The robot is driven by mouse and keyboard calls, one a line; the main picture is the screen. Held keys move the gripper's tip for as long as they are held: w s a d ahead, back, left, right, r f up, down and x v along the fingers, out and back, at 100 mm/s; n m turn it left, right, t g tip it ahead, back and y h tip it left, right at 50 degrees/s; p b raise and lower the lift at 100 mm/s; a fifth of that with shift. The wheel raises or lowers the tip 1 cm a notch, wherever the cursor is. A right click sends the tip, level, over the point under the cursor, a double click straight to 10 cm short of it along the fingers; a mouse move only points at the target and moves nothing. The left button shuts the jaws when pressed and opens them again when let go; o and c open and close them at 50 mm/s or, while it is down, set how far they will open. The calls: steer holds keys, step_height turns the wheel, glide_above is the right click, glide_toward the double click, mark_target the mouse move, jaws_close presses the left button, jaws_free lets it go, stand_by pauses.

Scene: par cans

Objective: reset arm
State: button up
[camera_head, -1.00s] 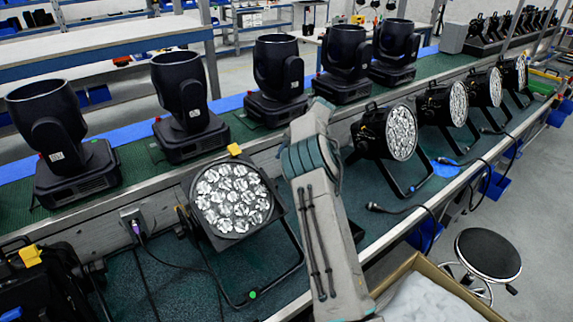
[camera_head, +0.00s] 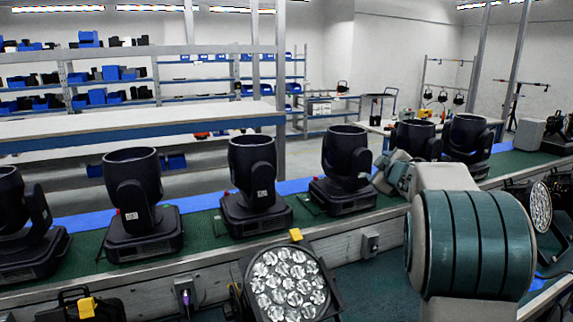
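My arm fills the right side of the head view, with a large grey and dark green joint close to the camera. A smaller grey part of my arm shows behind it, in front of the back row of moving-head lights. My gripper's fingers cannot be made out. A par can (camera_head: 290,285) with a round face of bright lenses and a yellow clip on top stands at the bottom middle, left of my arm.
Several black moving-head lights (camera_head: 255,186) stand in a row on the green upper bench (camera_head: 200,226). A black case with a yellow tag (camera_head: 87,306) is at the lower left. Shelves with blue bins (camera_head: 110,73) and a white table (camera_head: 120,122) stand behind.

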steer(key=s+f+m+g+h, duration=0.35)
steer(key=s+m, duration=0.45)
steer(key=s, duration=1)
steer(key=s+a+f+m+g+y, duration=0.1)
steer(key=s+a+f+g, duration=0.1)
steer(key=s, duration=0.7)
steer(key=s+a+f+m+g, duration=0.1)
steer(key=s+a+f+g, duration=0.2)
steer(key=s+a+f, duration=0.2)
steer(key=s+a+f+g+y+b, duration=0.1)
steer(key=s+a+f+g, duration=0.2)
steer(key=s, duration=1)
step_height(320, 180, down, 4)
steer(key=shift+s+a+r+m+y, duration=0.15)
steer(key=shift+a+m+y, duration=0.25)
steer(key=shift+a, duration=0.2)
